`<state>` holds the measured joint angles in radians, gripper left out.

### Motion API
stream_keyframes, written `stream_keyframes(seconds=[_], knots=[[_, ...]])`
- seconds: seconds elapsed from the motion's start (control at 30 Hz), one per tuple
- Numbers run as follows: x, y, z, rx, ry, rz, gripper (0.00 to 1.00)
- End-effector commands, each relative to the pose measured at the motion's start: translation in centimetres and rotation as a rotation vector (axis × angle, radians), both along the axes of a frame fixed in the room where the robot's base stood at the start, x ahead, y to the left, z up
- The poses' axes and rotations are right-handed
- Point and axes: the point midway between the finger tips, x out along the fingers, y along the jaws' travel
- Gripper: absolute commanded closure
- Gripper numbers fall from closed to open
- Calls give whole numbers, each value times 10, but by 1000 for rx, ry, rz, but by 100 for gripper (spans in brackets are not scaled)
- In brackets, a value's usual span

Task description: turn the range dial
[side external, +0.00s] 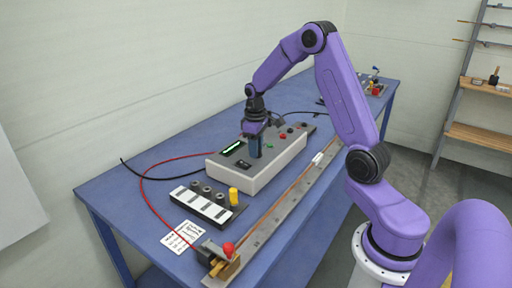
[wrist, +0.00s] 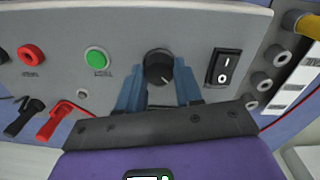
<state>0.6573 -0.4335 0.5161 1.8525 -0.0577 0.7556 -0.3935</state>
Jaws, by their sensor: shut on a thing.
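The range dial (wrist: 159,66) is a round black knob on the grey top panel of the instrument box, in the middle of the wrist view. My gripper (wrist: 159,82) has its two blue fingers on either side of the dial and is shut on it. In the side external view my gripper (side external: 255,145) points down onto the box (side external: 262,176), and the dial is hidden behind the fingers. The dial's scale marks cannot be read.
Beside the dial are a green button (wrist: 97,60) and a black rocker switch (wrist: 223,67). A red terminal (wrist: 31,54) and red and black clips lie farther left. A long metal rail (side external: 290,200) runs along the bench front.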

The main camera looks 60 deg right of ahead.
Motion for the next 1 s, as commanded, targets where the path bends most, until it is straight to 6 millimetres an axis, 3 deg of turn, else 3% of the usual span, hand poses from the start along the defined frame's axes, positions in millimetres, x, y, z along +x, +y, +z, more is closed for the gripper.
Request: stream_keyframes(seconds=[0.07,0.1,0.17,0.2,0.47,0.63,1.0], knots=[[1,0,1,-2,-3,4,96],[1,0,1,-2,-3,4,62],[1,0,1,-2,-3,3,42],[1,0,1,-2,-2,3,40],[1,0,1,-1,-1,1,40],[1,1,12,-1,-4,1,40],[1,3,85,-2,-9,1,40]])
